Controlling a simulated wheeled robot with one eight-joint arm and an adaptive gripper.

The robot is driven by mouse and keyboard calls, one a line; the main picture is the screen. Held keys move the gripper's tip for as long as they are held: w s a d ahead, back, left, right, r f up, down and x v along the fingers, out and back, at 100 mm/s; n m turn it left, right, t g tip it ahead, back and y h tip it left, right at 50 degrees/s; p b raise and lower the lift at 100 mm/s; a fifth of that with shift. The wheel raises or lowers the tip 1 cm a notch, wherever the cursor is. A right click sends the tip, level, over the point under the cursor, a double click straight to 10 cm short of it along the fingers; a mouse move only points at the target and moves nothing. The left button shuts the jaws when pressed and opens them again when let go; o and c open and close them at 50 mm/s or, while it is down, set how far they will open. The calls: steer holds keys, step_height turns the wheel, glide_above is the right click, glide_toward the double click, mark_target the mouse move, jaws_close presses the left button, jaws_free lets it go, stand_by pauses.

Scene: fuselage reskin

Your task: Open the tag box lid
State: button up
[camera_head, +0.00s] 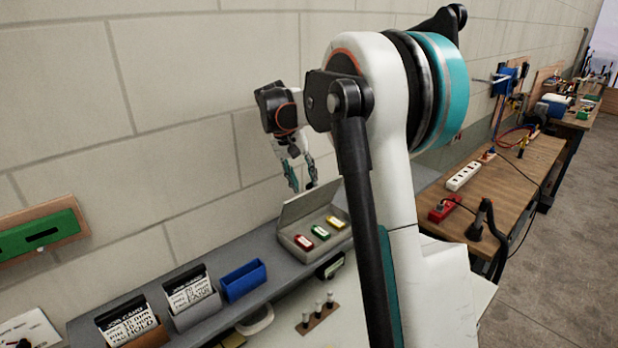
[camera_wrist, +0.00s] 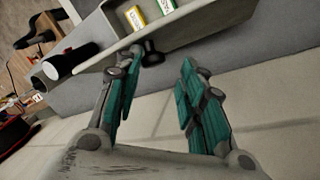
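The tag box (camera_head: 296,244) is a grey box on the grey shelf, with red, green and yellow tags inside. Its lid (camera_head: 312,201) stands raised and tilted at the wall side, so the inside shows. In the wrist view the yellow tag (camera_wrist: 135,17) and the green tag (camera_wrist: 166,5) show at the top, beside a pale grey edge. My gripper (camera_head: 302,186) is just above the raised lid, fingers pointing down. In the wrist view my gripper (camera_wrist: 165,68) has its teal fingers apart with nothing between them. I cannot tell whether a finger touches the lid.
Left of the box, the shelf (camera_head: 210,318) holds a blue bin (camera_head: 243,280) and two job card holders (camera_head: 190,297). A green case (camera_head: 42,235) hangs on the block wall. A wooden bench (camera_head: 520,180) with a power strip (camera_head: 463,177) is at right. My arm hides the middle.

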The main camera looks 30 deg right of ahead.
steer(key=shift+o, duration=0.9)
steer(key=shift+w+a+f, duration=0.55)
steer(key=shift+w+a, duration=0.05)
steer(key=shift+w, duration=0.05)
steer(key=shift+s+d, duration=0.1)
steer(key=shift+d, duration=0.35)
steer(key=shift+c, duration=0.3)
steer(key=shift+r, duration=0.1)
steer(key=v, duration=1.2)
steer(key=shift+d, duration=0.1)
